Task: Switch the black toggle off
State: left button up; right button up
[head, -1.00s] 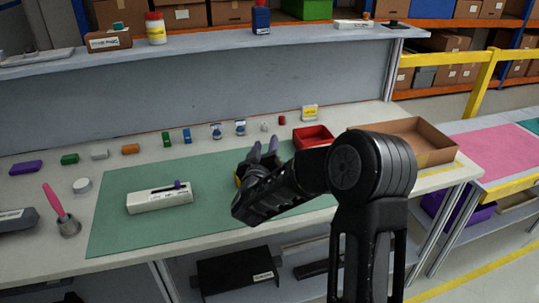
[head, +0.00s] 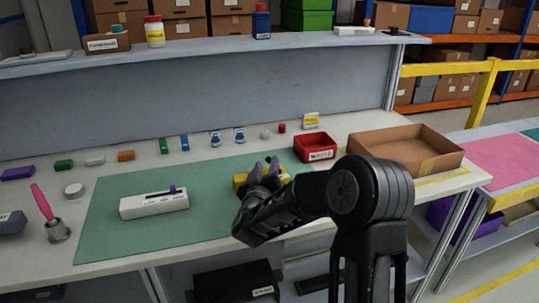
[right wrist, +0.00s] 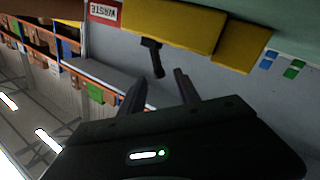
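A yellow module (head: 241,181) lies on the green mat, mostly hidden behind my right gripper in the head view. In the right wrist view the yellow module (right wrist: 180,22) is at the top, and the black toggle (right wrist: 153,58) sticks out from it. My right gripper (right wrist: 160,82) is open and empty. Its two fingers point toward the module, and the toggle appears between them, seemingly apart from both. In the head view my right gripper (head: 265,168) is over the module, and the toggle cannot be made out. My left gripper is not in view.
A white box with a purple slider (head: 154,205) lies left on the green mat (head: 110,235). A red tray (head: 316,148) and a cardboard box (head: 405,150) stand at the right. Several small coloured parts line the back of the table.

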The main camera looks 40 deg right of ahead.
aim_at(269, 157)
jog(key=x, duration=0.7)
jog(key=shift+p, duration=0.35)
jog(key=shift+c, duration=0.3)
grip_shut()
